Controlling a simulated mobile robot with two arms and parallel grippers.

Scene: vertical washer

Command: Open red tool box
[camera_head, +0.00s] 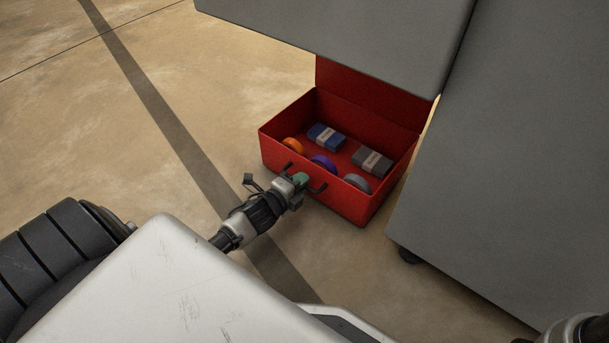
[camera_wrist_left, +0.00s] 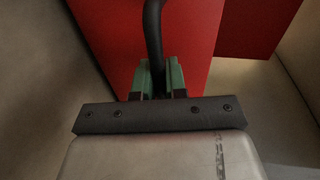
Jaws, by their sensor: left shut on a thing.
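The red tool box (camera_head: 340,199) sits on the floor below a grey overhang in the head view. Its top is uncovered, and a red panel (camera_head: 365,95) stands up at its back, partly hidden by the overhang. My left gripper (camera_head: 301,181) is at the box's front wall, shut on the black handle (camera_head: 318,189). In the left wrist view, the green fingers (camera_wrist_left: 158,78) close around the dark handle bar (camera_wrist_left: 153,30), with the red box wall (camera_wrist_left: 115,35) behind it. My right gripper is not in view.
Inside the box lie a blue packet (camera_head: 326,137), a grey packet (camera_head: 372,162) and orange, purple and grey rolls. The grey overhang (camera_head: 350,35) is above and a large grey body (camera_head: 510,190) stands close on the right. The floor to the left is clear.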

